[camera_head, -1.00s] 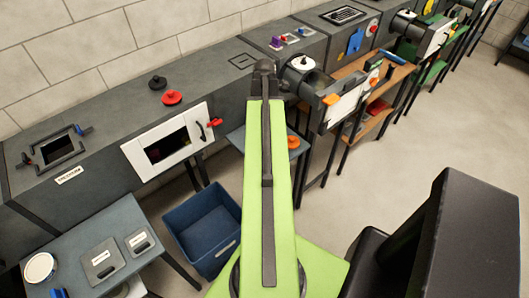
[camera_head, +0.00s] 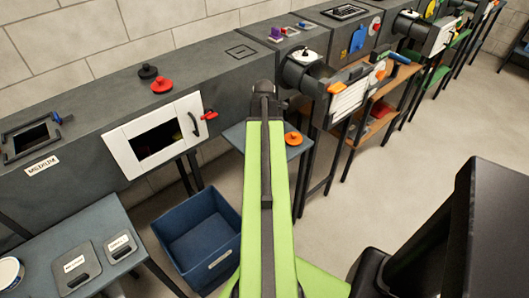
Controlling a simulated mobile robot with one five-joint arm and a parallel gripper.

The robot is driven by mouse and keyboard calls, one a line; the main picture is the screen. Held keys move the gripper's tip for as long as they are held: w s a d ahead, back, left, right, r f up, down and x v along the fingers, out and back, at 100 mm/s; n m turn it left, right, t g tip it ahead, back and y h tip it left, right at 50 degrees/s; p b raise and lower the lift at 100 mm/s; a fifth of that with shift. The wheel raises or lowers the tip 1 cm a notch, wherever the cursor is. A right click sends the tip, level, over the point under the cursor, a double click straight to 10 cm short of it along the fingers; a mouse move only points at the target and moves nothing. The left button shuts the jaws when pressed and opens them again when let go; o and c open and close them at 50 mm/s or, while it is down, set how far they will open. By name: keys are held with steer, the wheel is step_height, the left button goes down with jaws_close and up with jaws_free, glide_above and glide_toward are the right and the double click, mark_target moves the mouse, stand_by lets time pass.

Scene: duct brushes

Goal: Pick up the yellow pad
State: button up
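No yellow pad can be made out with certainty. A small yellow thing (camera_head: 428,6) shows at the top right on the far ducts, too small to tell its shape. Inside the square opening of the white-framed hatch (camera_head: 125,155) there are dim coloured bits, too dark to identify. My green arm stretches forward up the middle of the view to a dark joint. My gripper is not seen; the arm hides part of the scene behind it.
A blue bin (camera_head: 200,240) stands on the floor left of my arm. A grey-blue table (camera_head: 90,245) with labelled plates is at lower left. Grey ducts line the wall, with a red knob (camera_head: 162,85) on top.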

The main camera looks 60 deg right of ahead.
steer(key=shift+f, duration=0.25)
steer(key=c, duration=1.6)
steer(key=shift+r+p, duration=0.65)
steer(key=shift+p, duration=0.2)
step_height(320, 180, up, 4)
steer(key=p, duration=0.4)
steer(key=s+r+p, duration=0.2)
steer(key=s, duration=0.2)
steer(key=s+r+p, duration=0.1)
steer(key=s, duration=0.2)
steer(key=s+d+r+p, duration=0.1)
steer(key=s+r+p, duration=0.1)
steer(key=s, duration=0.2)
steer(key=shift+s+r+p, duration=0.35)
